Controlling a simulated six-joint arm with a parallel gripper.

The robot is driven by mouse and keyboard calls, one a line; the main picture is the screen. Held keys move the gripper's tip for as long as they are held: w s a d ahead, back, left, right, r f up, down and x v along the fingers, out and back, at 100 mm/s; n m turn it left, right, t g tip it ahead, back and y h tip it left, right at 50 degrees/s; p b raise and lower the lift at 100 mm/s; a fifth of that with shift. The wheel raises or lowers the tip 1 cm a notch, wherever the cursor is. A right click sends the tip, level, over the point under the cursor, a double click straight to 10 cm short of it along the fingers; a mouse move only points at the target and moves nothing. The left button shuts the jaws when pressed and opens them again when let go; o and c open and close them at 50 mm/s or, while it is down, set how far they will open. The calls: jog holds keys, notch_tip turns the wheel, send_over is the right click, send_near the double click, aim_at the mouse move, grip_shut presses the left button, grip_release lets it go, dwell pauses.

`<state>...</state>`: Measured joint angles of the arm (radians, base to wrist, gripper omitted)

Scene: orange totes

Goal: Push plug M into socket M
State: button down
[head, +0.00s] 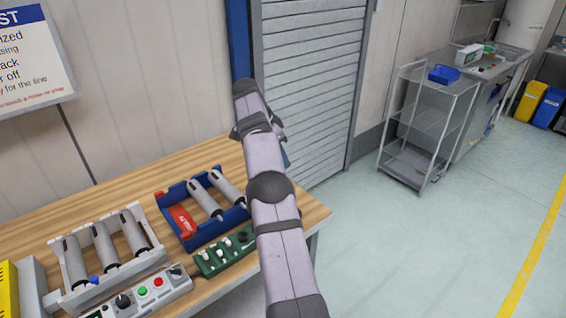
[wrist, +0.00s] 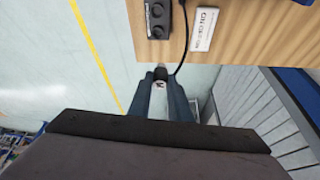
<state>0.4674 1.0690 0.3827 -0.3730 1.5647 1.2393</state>
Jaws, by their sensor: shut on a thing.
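My gripper (wrist: 160,100) shows in the wrist view with its two dark blue fingers shut on a pale grey cylinder (wrist: 159,98). The cylinder has a dark tip and a small dark mark on its side; I cannot read the mark as M. It is held off the table edge, with floor behind it. A black block (wrist: 157,18) with round openings sits on the table near the edge in the wrist view. I cannot tell whether it is socket M.
A black cable (wrist: 184,45) runs over the table edge beside a white label (wrist: 204,28). On the wooden table (head: 210,160) stand a white rack (head: 152,238), a blue tray (head: 176,190) with grey cylinders, a green board (head: 212,268) and a button panel (head: 125,302).

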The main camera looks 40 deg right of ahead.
jog(key=s+a+r+p, duration=0.2)
jog(key=s+a+p, duration=0.1)
jog(key=a, duration=0.5)
jog(key=s+a+f+n+t+y, duration=0.1)
jog(key=s+a+f+n+t, duration=0.3)
jog(key=a+f+n, duration=0.75)
jog(key=w+n+y, duration=0.1)
jog(key=n, duration=0.1)
jog(key=w+d+n, duration=0.1)
jog(key=w+n, duration=0.1)
jog(key=w+d+n+t+y, duration=0.1)
jog(key=n, duration=0.1)
jog(key=shift+w+f+y, duration=0.2)
jog(key=shift+y, duration=0.1)
